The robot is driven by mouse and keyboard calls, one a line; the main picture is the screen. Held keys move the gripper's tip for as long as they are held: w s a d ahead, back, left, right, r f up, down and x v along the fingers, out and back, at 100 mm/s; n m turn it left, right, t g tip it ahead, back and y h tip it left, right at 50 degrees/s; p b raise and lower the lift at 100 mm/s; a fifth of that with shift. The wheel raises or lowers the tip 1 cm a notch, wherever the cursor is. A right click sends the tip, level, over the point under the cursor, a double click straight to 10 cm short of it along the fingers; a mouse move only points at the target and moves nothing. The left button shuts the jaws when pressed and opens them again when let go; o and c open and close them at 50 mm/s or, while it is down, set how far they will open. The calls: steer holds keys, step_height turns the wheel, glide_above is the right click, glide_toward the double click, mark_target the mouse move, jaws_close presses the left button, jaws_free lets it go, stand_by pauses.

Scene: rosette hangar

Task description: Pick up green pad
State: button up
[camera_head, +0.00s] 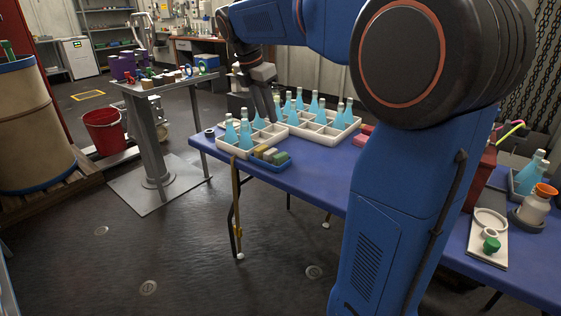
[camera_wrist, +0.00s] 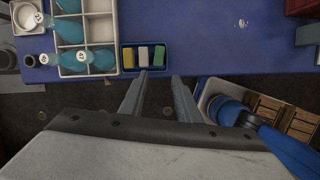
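The green pad (camera_wrist: 158,56) lies in a small blue tray (camera_wrist: 128,70), at the right end of a row beside a white pad (camera_wrist: 143,56) and a yellow pad (camera_wrist: 128,58). In the head view the green pad (camera_head: 280,158) is at the tray's near right end, on the blue table's edge. My gripper (camera_wrist: 160,79) is open, its two fingers apart with nothing between them. In the wrist view its fingertips appear just below the tray's green end. In the head view my gripper (camera_head: 272,117) hangs above the table, near the bottles.
White divided crates (camera_head: 238,152) with several blue bottles stand beside and behind the tray. Pink blocks (camera_head: 362,136) lie to the right on the blue table (camera_head: 310,178). A grey pedestal table (camera_head: 160,88) stands to the left. Bare tabletop lies right of the tray.

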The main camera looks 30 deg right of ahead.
glide_toward(280, 154)
steer(key=f, duration=0.2)
steer(key=shift+d+x, duration=0.1)
steer(key=shift+x, duration=1.45)
steer(key=shift+d+x, duration=0.15)
steer(key=shift+x, duration=1.45)
steer(key=shift+r, duration=0.1)
jaws_close()
